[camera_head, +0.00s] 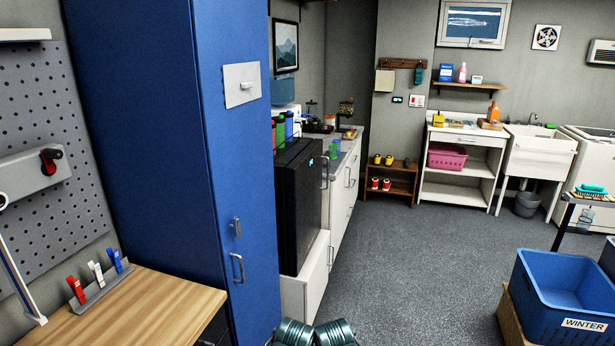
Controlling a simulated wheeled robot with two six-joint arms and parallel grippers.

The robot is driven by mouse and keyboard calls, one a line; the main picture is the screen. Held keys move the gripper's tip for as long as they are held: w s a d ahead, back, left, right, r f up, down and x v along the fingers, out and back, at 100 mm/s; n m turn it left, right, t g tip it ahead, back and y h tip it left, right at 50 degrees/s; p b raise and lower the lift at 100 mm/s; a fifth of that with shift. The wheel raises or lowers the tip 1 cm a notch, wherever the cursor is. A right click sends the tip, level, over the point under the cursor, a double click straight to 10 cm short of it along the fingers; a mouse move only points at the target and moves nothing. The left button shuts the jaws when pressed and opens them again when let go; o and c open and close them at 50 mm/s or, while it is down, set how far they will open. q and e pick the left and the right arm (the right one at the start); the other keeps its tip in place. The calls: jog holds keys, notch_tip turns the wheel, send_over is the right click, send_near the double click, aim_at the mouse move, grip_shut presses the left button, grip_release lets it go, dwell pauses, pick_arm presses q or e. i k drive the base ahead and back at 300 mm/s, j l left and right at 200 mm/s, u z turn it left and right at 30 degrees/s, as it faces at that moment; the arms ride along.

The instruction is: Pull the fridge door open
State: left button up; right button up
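A small black fridge (297,210) stands just right of the tall blue cabinet, on a low white base (306,290). Its front faces right, toward the open floor, and I see it at a steep angle. The door looks shut, flush with the body. A small lit blue display shows near the upper front edge. Several coloured bottles stand on top of the fridge.
The tall blue cabinet (229,150) stands close on the left, beside a wooden worktop (150,312). A blue basket (545,306) stands at the lower right. The grey floor (430,260) between is clear.

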aim_at(304, 174)
jog(key=i+j, duration=0.1)
jog(key=i, duration=0.25)
jog(key=i+j, duration=0.1)
jog(key=i, duration=0.3)
jog(key=z, duration=0.3)
jog(key=i+z, duration=0.1)
jog(key=i, duration=2.05)
jog(key=z, duration=0.6)
jog(key=i, duration=0.05)
